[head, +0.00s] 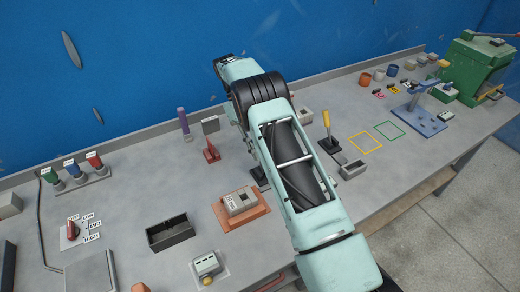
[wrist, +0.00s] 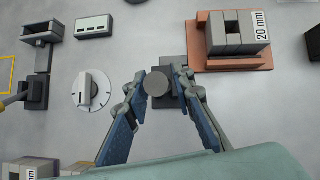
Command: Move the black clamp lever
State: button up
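In the wrist view, the black clamp lever (wrist: 157,84) shows end-on as a round dark-grey knob above a dark base. My gripper (wrist: 161,76) is around the knob, with one finger on each side. The left fingertip is very close to the knob; I cannot tell if it touches. A narrow gap shows at the right fingertip, so the fingers look open. In the head view, my arm hides the gripper and most of the lever; only a dark edge of what looks like its base (head: 258,174) shows beside the arm.
An orange plate with grey blocks (wrist: 262,61) stands close to the right of the gripper in the wrist view. A white dial (wrist: 92,90) lies to the left. A yellow-handled lever (head: 326,120) stands right of my arm. A black open box (head: 170,234) stands at the front left.

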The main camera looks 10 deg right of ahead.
jog(key=shift+o, duration=1)
notch_tip(320, 180, up, 10)
